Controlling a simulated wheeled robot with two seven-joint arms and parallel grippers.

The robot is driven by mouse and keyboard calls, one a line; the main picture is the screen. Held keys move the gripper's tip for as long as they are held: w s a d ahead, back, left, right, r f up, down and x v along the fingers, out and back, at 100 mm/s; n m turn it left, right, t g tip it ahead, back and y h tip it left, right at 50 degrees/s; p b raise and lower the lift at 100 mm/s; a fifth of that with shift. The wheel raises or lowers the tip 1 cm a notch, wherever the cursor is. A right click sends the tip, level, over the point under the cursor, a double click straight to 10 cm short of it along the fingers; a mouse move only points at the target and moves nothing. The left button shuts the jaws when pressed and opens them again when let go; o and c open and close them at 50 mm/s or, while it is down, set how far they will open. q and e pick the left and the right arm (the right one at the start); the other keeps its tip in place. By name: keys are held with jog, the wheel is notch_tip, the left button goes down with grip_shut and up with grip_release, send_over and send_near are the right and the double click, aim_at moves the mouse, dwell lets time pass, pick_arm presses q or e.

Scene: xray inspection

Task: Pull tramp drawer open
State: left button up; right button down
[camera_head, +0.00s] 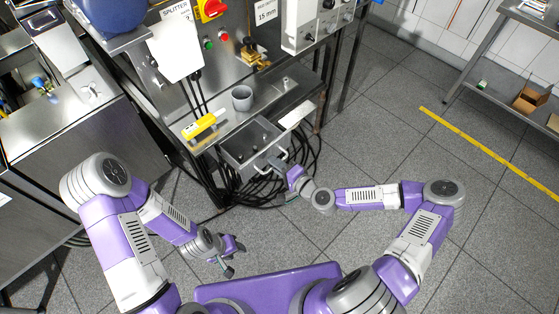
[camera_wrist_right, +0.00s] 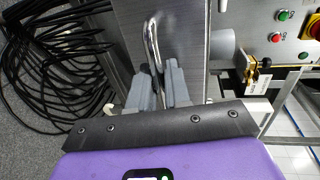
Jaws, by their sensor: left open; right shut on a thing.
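The tramp drawer (camera_head: 232,157) is a grey metal box under the bench top in the head view. It stands out from the bench with its inside showing, and a few small dark pieces lie in it. Its bent metal handle (camera_wrist_right: 152,42) runs down between my right fingers in the right wrist view. My right gripper (camera_head: 279,166) is shut on this handle at the drawer's front; the fingers (camera_wrist_right: 160,82) also show in the wrist view. My left gripper (camera_head: 234,259) is open and empty, low over the floor, well apart from the drawer.
A steel cabinet (camera_head: 60,125) is at left.

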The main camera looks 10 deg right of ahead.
jog(key=c, duration=1.3)
grip_release()
jog(key=shift+c, duration=0.2)
jog(key=v, duration=0.7)
jog(key=shift+s+d+p, duration=0.2)
jog(key=shift+s+p, duration=0.1)
jog(key=shift+p, duration=0.1)
jog(key=shift+a, duration=0.1)
